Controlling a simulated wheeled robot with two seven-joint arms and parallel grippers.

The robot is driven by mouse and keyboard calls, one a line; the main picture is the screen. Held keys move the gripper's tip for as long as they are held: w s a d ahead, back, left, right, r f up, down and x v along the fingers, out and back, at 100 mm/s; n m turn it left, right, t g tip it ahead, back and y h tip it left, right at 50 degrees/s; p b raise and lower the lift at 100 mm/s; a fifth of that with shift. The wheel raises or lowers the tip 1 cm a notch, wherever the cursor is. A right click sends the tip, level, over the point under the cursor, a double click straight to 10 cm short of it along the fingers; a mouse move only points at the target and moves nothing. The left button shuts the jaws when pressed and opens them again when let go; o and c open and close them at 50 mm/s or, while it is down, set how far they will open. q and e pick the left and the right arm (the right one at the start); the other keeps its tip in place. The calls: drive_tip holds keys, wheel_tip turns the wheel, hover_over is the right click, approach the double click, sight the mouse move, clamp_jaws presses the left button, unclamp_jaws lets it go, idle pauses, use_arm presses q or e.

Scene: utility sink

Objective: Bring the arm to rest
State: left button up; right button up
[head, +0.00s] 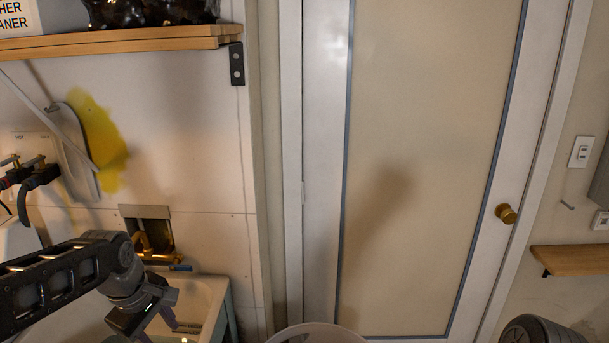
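My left arm comes in from the left edge, and its gripper (155,327) hangs over the utility sink (208,290) at the lower left. The gripper points down, and its fingertips are dark and partly cut off by the bottom edge. I cannot tell how far apart the fingers are, and no held object can be made out. My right gripper is not in view.
A brass faucet (150,245) sits in a wall recess behind the sink. A wooden shelf (120,43) is above. A closed door (430,170) with a brass knob (506,213) fills the middle. A round white rim (316,334) shows at the bottom.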

use_arm(q)
drive_tip(key=w+d+f+m+t+h, duration=0.1)
drive_tip(key=d+f+m, duration=0.5)
drive_tip(key=f, duration=0.4)
drive_tip(key=w+d+f+m+t+h, duration=0.1)
drive_tip(key=d+f+m+h, duration=0.15)
drive_tip(key=d+f, duration=0.65)
drive_tip(key=s+d+f+m+g, duration=0.2)
drive_tip(key=s+d+f, duration=0.2)
drive_tip(key=s+f, duration=0.5)
drive_tip(key=s+d+f+m+g, duration=0.1)
drive_tip(key=s+d+f, duration=0.3)
drive_tip(key=s+f, duration=0.5)
drive_tip(key=s+g, duration=0.1)
drive_tip(key=s, duration=0.3)
drive_tip(key=shift+s+d+m, duration=0.2)
drive_tip(key=shift+s+m, duration=0.05)
drive_tip(key=shift+m, duration=0.1)
